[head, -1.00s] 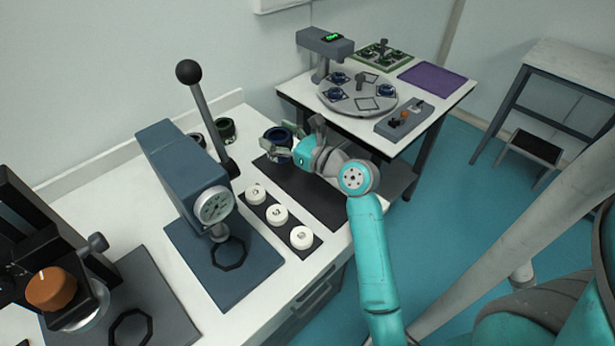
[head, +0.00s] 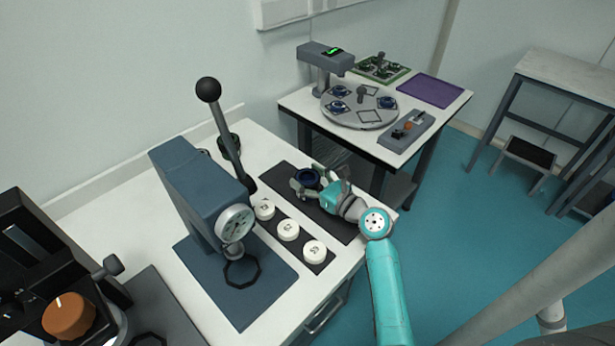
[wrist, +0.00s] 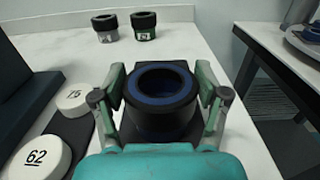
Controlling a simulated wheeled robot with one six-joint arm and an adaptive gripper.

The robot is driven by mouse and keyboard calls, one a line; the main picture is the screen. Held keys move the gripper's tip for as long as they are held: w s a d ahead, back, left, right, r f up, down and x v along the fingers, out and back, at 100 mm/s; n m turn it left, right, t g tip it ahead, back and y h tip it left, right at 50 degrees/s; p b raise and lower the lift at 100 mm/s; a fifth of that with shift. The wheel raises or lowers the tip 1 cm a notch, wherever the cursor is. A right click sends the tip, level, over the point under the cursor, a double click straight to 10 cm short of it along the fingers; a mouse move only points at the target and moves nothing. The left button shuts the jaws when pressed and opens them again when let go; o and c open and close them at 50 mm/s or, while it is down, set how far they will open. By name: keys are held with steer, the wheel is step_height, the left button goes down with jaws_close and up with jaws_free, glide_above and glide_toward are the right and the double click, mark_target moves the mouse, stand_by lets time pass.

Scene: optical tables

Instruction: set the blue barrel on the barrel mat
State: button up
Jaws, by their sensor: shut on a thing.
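The blue barrel (head: 309,179), a short dark cylinder with a blue inner ring and an open top, is between the fingers of my gripper (head: 308,182). In the wrist view the barrel (wrist: 160,105) stands upright, with one finger of my gripper (wrist: 160,98) pressed to each side. A long dark mat (head: 281,173) lies on the white bench under my gripper and looks like the barrel mat. The barrel is over this mat; I cannot tell whether it touches it, since its base is hidden.
White numbered discs (head: 288,230) lie on a dark strip beside the mat. A blue-grey press (head: 200,190) with a gauge and lever stands left. Two dark barrels (wrist: 124,26) stand farther back. A second table holds a round plate (head: 360,112) and purple mat (head: 430,90).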

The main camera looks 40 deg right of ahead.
steer(key=shift+f, duration=0.1)
steer(key=o, duration=1.4)
steer(key=s, duration=1.2)
steer(key=shift+d, duration=0.2)
steer(key=shift+a, duration=0.1)
